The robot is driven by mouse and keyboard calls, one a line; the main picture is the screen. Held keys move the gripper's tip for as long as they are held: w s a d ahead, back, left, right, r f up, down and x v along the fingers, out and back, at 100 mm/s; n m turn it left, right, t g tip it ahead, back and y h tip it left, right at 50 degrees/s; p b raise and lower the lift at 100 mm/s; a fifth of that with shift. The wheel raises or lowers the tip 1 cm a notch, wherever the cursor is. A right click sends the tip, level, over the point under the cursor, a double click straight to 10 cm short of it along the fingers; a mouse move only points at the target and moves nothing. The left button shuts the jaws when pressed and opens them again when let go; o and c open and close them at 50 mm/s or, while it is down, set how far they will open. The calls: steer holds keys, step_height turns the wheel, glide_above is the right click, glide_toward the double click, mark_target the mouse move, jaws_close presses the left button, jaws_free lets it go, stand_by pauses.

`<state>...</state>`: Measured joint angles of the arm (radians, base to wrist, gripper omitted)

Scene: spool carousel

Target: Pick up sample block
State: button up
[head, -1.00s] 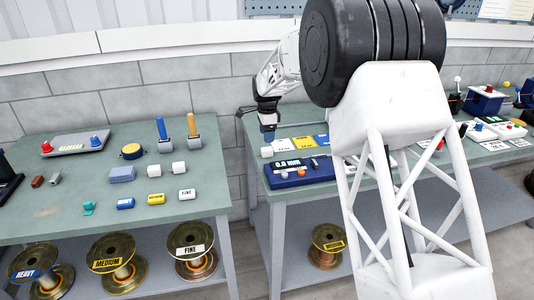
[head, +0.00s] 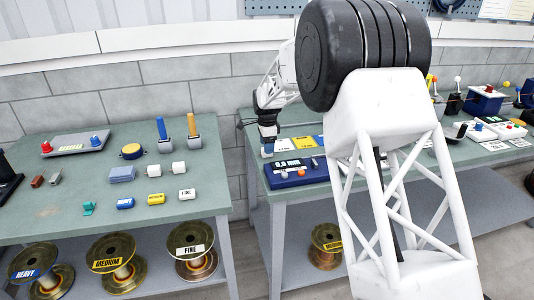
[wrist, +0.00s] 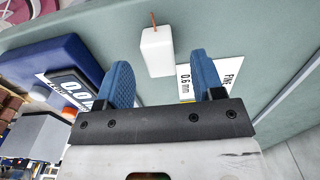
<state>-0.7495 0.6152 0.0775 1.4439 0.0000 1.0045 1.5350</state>
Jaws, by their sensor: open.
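A white sample block (wrist: 157,50) with a thin copper-coloured wire end sticking out stands on the green bench in the wrist view. My gripper (wrist: 160,66) is open, with one blue finger to each side. The near end of the block lies in line with the gap between the fingertips, and clear space shows on both sides. In the head view my gripper (head: 268,147) is low over the back bench's left end and hides most of the block.
A blue gauge (head: 290,179) with a digital display stands close by; it also shows left of the fingers in the wrist view (wrist: 62,52). A white FINE card (wrist: 226,76) lies at right. The left bench (head: 60,208) holds several small blocks.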

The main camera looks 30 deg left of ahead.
steer(key=shift+f, duration=1.35)
steer(key=c, duration=1)
steer(key=shift+r, duration=0.1)
steer(key=shift+r, duration=4.9)
